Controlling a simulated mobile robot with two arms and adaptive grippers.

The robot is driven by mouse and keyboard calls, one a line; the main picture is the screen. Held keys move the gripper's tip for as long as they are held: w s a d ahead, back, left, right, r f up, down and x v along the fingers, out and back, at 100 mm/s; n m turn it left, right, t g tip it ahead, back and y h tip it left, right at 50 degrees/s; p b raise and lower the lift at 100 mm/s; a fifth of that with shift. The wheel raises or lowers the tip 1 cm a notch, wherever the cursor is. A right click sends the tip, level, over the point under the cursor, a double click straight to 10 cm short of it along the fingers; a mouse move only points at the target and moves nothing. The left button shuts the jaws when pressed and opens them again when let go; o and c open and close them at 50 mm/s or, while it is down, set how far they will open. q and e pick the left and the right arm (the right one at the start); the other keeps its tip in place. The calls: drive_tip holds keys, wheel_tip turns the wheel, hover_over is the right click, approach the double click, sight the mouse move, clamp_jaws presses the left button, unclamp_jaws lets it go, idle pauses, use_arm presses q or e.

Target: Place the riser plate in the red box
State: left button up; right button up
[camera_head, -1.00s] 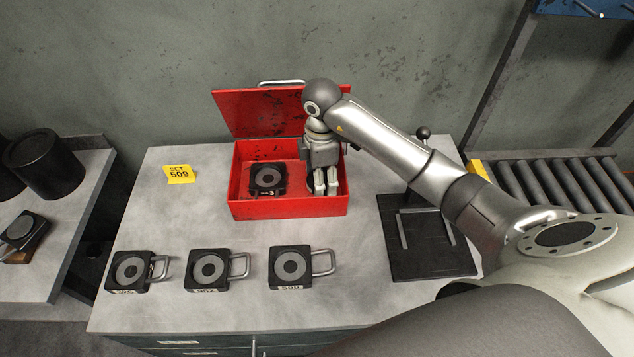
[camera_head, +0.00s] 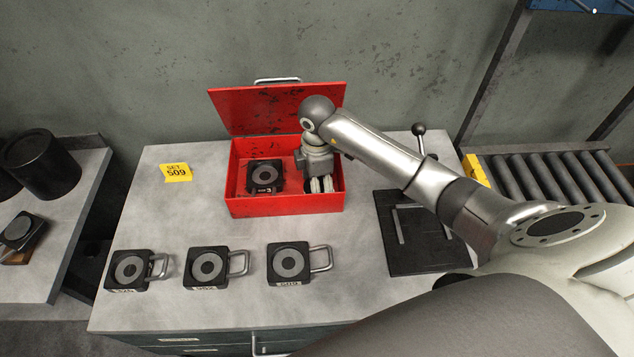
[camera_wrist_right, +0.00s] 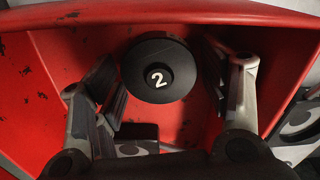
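The red box (camera_head: 285,206) stands open on the table, its lid (camera_head: 285,108) tilted up at the back. Inside on the left lies a square black block (camera_head: 265,177) with a grey ring and a label 3. My right gripper (camera_head: 321,185) is down inside the box's right part. In the wrist view its fingers (camera_wrist_right: 168,85) are spread on either side of the disc, with a gap visible at the right. I cannot tell which piece is the riser plate. My left gripper is out of view.
Three handled black blocks (camera_head: 130,269) (camera_head: 208,266) (camera_head: 289,263) stand along the table's front. A yellow SET 509 card (camera_head: 177,172) is at left. A black plate fixture (camera_head: 425,245) lies right of the box, with a roller conveyor (camera_head: 550,180) beyond.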

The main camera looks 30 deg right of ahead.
drive_tip(key=shift+r, duration=0.2)
drive_tip(key=shift+w+r, duration=0.1)
drive_tip(key=shift+r, duration=0.3)
wheel_tip(320, 180, up, 11)
drive_tip(key=b, duration=0.1)
idle(0.4)
